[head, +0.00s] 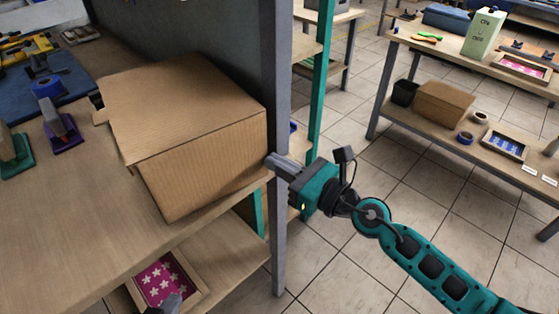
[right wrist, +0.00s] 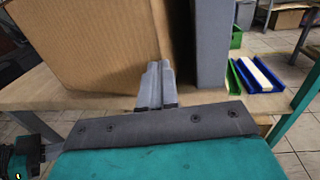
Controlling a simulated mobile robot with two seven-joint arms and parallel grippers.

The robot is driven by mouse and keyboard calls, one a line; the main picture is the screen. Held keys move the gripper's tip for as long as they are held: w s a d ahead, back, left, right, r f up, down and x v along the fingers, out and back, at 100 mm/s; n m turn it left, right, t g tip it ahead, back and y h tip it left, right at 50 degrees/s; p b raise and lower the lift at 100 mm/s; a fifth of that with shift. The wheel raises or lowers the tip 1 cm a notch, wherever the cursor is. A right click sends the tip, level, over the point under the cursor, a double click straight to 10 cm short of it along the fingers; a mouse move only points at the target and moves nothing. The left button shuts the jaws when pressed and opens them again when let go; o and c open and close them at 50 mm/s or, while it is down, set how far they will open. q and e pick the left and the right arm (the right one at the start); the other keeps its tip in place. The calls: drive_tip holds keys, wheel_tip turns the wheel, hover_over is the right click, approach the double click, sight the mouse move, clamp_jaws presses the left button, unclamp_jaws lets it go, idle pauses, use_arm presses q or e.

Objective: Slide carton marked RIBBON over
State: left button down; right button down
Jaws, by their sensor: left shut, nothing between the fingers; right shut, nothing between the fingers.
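A large closed brown carton (head: 190,110) sits at the right end of the wooden shelf on the left, beside the grey post. It also fills the upper left of the right wrist view (right wrist: 95,45). No RIBBON marking shows on its visible faces. My right gripper (head: 271,161) is shut and empty, with its tips at the carton's right side by the post; its fingers also show in the right wrist view (right wrist: 156,78). Contact is hard to tell.
The grey post (head: 280,200) stands close by my right gripper. Coloured tools, including a purple-based one (head: 62,132), lie left of the carton. The shelf board's front (head: 100,250) is bare. A tray with pink star pattern (head: 160,280) is on the lower shelf.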

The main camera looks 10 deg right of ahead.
drive_tip(key=shift+w+a, duration=0.1)
drive_tip(key=shift+x, duration=1.15)
